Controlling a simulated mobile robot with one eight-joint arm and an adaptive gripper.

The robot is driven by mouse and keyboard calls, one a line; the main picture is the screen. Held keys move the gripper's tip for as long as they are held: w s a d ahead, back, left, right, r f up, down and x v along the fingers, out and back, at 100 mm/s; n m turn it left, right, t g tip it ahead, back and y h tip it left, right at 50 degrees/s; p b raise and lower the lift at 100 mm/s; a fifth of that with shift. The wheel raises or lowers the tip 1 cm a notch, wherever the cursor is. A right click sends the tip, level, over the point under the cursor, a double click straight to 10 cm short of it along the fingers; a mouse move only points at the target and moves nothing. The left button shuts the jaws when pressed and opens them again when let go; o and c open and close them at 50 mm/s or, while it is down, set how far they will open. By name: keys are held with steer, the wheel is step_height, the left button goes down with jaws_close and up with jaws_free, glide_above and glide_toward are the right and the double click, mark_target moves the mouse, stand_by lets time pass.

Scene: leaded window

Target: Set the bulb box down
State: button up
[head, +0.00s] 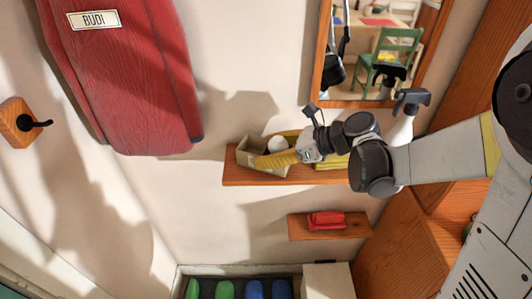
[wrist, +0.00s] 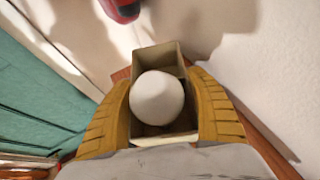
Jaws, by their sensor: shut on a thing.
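The bulb box (head: 249,152) is an open beige box at the left end of the upper wooden shelf (head: 300,179). It also shows in the wrist view (wrist: 158,56), with a round white bulb (wrist: 157,98) inside. My gripper (head: 266,151) has its two yellow fingers on opposite sides of the box and is shut on it. The box looks nearly level, at shelf height. I cannot tell whether its underside touches the shelf, as a finger and the box itself hide the contact.
Yellow items (head: 332,162) lie on the shelf to the right, beside a spray bottle (head: 401,128). A mirror (head: 366,50) hangs above. A lower shelf (head: 353,225) bears a red item (head: 325,220).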

steer(key=o, duration=1.1)
steer(key=shift+o, duration=0.2)
